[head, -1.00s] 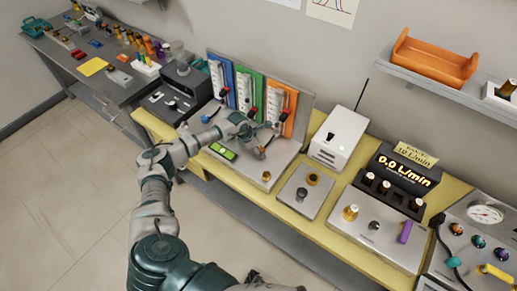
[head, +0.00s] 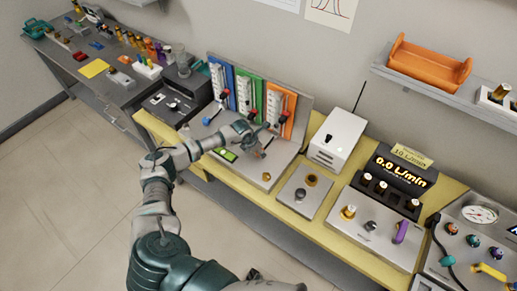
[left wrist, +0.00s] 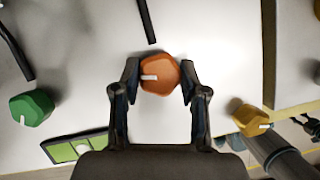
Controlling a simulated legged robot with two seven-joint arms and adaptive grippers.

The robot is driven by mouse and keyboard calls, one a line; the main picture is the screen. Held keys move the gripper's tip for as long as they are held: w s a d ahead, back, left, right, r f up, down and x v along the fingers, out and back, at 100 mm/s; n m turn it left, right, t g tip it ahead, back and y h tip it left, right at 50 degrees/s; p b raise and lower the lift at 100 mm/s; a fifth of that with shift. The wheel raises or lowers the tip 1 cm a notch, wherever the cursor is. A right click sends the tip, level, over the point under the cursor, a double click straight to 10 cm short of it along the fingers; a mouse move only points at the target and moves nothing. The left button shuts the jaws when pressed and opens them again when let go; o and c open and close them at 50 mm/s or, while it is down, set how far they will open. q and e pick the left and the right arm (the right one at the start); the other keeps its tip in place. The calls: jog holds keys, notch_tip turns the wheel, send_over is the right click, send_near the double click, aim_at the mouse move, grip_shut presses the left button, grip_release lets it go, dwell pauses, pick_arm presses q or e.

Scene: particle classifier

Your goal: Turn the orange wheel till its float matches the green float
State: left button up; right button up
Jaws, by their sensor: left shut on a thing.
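The orange wheel (left wrist: 160,76) sits between the two fingers of my left gripper (left wrist: 158,82) in the left wrist view, with its white mark pointing left. My left gripper is shut on it. In the head view my left gripper (head: 257,143) is in front of the orange panel (head: 279,113) and largely hides the wheel. The green panel (head: 247,92) stands just left of the orange one. Both carry white scales with tubes; the float heights are too small to read. The green wheel (left wrist: 32,107) is at left in the wrist view. My right gripper is not in view.
A blue panel (head: 219,80) stands left of the green one. A green display (left wrist: 72,149) and a yellow knob (left wrist: 250,118) lie near my gripper in the wrist view. A white box (head: 337,138) stands right of the panels. Open floor lies in front of the bench.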

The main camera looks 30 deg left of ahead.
pick_arm(q)
jog(key=n+y+p, duration=0.1)
jog(key=n, duration=0.1)
jog(key=shift+r+n, duration=0.2)
jog(key=shift+n, duration=0.2)
jog(key=n+y, duration=0.1)
jog(key=n, duration=0.2)
jog(key=shift+d+f+n, duration=0.1)
jog(key=shift+n, duration=0.2)
jog(key=n+y, duration=0.2)
jog(key=n, duration=0.2)
jog(key=shift+w+n+b, duration=0.1)
jog(key=shift+n+b, duration=0.2)
jog(key=shift+b, duration=0.1)
jog(key=n+g+y+b, duration=0.1)
jog(key=n, duration=0.2)
jog(key=shift+d, duration=0.1)
jog(key=shift+n, duration=0.6)
jog(key=shift+w+g, duration=0.1)
jog(key=shift+g, duration=0.2)
jog(key=o, duration=1.1)
jog(key=shift+o, duration=0.2)
